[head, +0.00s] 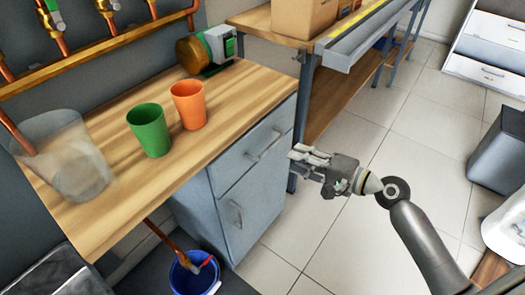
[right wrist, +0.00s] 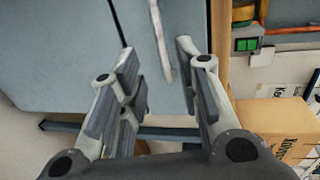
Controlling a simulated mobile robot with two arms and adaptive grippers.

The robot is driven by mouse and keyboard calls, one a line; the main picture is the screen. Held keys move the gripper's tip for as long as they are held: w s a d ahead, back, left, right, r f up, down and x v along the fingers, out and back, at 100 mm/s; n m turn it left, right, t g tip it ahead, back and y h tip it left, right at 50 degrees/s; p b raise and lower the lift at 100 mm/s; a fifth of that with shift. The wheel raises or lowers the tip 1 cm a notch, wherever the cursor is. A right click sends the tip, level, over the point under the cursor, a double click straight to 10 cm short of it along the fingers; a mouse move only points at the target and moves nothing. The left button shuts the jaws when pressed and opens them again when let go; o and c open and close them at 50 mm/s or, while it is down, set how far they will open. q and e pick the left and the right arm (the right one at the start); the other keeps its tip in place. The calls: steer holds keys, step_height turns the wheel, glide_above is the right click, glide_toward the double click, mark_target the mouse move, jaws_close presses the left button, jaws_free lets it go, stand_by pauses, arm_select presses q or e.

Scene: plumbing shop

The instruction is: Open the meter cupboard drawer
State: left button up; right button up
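The meter cupboard (head: 240,190) is a blue-grey cabinet under the wooden worktop. Its drawer (head: 253,156) is the upper front panel, and it looks shut. The drawer has a pale bar handle (head: 266,146). My right gripper (head: 302,158) is to the right of the drawer front, apart from it. In the right wrist view the gripper (right wrist: 160,75) is open and empty. The drawer handle (right wrist: 160,40) lies ahead, in line with the gap between the fingers. My left gripper is not in view.
A door with its own handle (head: 234,214) sits below the drawer. A green cup (head: 149,131), an orange cup (head: 188,106) and a clear container (head: 68,160) stand on the worktop (head: 125,195). A blue bucket (head: 190,278) is below. Tiled floor (head: 345,235) right of the cupboard is clear.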

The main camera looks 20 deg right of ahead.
mark_target(269, 147)
steer(key=x, duration=1)
steer(key=shift+w+a, duration=0.2)
steer(key=shift+c, duration=0.5)
jaws_close()
